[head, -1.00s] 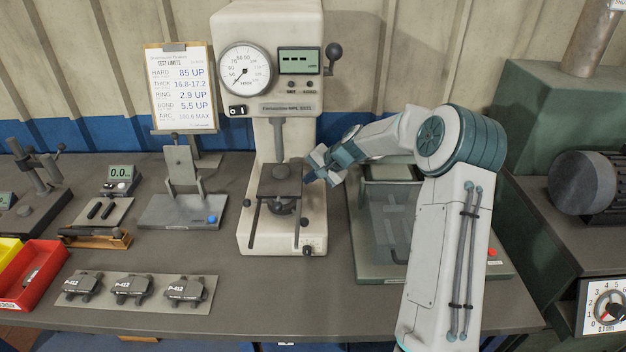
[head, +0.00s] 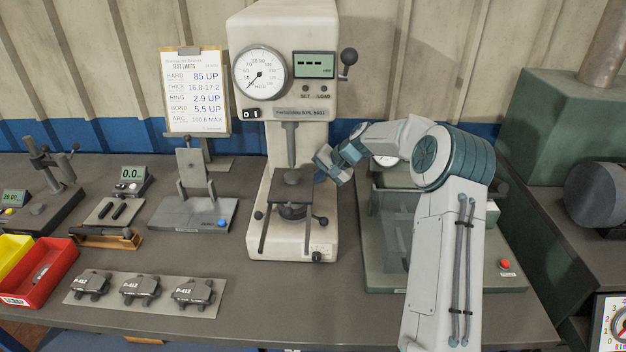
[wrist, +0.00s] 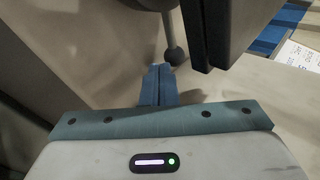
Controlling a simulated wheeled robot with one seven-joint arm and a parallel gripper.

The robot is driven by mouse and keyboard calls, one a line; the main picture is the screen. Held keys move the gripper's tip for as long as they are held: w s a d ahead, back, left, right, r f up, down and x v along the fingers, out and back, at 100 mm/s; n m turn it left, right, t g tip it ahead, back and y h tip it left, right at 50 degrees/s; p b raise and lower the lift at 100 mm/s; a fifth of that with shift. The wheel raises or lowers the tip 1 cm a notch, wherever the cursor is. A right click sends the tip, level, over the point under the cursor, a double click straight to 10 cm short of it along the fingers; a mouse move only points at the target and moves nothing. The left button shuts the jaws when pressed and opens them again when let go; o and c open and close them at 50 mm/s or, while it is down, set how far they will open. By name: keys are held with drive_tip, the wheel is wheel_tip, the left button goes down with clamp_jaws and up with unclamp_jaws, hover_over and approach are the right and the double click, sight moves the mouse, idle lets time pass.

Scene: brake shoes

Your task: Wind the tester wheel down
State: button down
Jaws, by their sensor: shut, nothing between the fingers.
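The tester (head: 320,215) is a tall cream machine with a round dial (head: 262,75) and a blank-dashed display (head: 314,65). Its small dark table (head: 292,190) sits under the spindle (head: 291,145). The dark wheel (head: 292,211) is below the table, partly hidden by it and by spokes with ball knobs. My gripper (head: 322,168) is just right of the table, at about spindle-tip height. The wrist view shows its blue fingers (wrist: 157,85) closed together and empty. A rod with a ball knob (wrist: 175,55) appears beyond the fingertips; I cannot tell whether they touch.
A load lever with a ball knob (head: 348,57) stands at the tester's upper right. A glass-covered case (head: 385,235) lies under my arm. A fixture with a blue button (head: 192,210) stands left, and several brake pads on a plate (head: 140,290) lie in front.

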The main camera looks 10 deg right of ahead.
drive_tip(key=d, duration=0.1)
drive_tip(key=s+d, duration=0.1)
drive_tip(key=d+r, duration=0.1)
drive_tip(key=shift+s+d, duration=0.2)
drive_tip(key=shift+d, duration=0.05)
drive_tip(key=b+v, duration=0.1)
drive_tip(key=v, duration=0.8)
drive_tip(key=shift+r, duration=0.35)
